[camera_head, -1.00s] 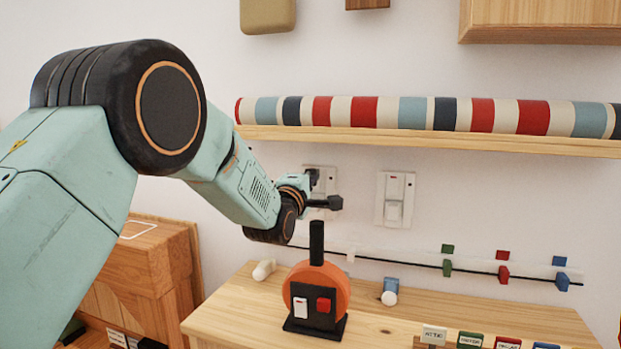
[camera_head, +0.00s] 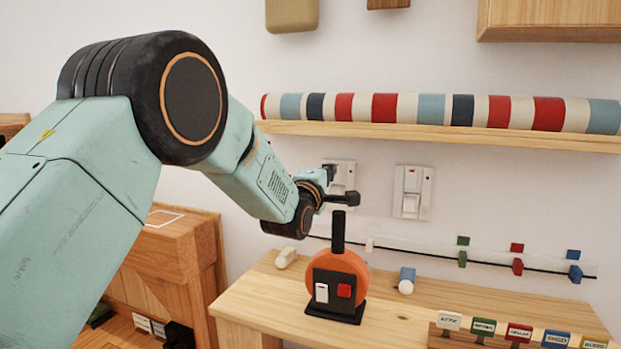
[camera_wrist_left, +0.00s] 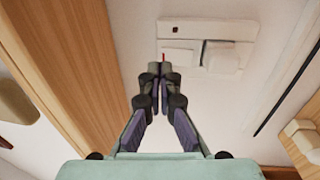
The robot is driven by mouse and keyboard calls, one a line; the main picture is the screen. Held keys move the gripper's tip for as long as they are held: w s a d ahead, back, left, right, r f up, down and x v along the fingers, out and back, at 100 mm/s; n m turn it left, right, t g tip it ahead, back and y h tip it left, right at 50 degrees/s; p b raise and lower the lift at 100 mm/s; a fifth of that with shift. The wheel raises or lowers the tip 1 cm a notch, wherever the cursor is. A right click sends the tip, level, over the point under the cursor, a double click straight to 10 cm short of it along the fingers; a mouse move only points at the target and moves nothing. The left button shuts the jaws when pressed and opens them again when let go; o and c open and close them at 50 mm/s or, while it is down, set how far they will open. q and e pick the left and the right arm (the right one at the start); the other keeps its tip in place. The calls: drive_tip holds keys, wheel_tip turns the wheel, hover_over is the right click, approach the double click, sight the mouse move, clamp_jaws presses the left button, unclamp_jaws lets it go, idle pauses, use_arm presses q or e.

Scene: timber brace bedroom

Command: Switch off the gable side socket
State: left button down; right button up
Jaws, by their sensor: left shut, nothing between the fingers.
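Two white switched sockets are on the wall below the shelf. The left socket (camera_head: 346,167) is partly hidden by my left gripper. The right socket (camera_head: 411,192) is in plain view, with a pale rocker in its lower half. I cannot tell from the labels which is the gable side one. My left gripper (camera_head: 340,187) is shut and empty in front of the left socket. In the left wrist view, the shut fingertips (camera_wrist_left: 162,70) overlap the near edge of a white socket plate (camera_wrist_left: 225,30). A small red mark shows just beyond the tips. Contact cannot be told.
A striped roll (camera_head: 430,108) lies on the wooden shelf (camera_head: 440,135) above the sockets. Below stands a wooden bench (camera_head: 270,300) with an orange round device (camera_head: 349,264) whose black post rises just under my gripper. A cable (camera_head: 490,263) with coloured tags runs along the wall.

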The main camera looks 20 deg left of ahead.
use_arm(q)
drive_tip(key=s+r, duration=0.1)
drive_tip(key=s, duration=0.9)
drive_tip(key=shift+s+a+r+p, duration=0.15)
drive_tip(key=shift+a+p, duration=0.1)
drive_tip(key=shift+p, duration=0.05)
drive_tip(key=shift+d, duration=0.1)
drive_tip(key=shift+s, duration=0.1)
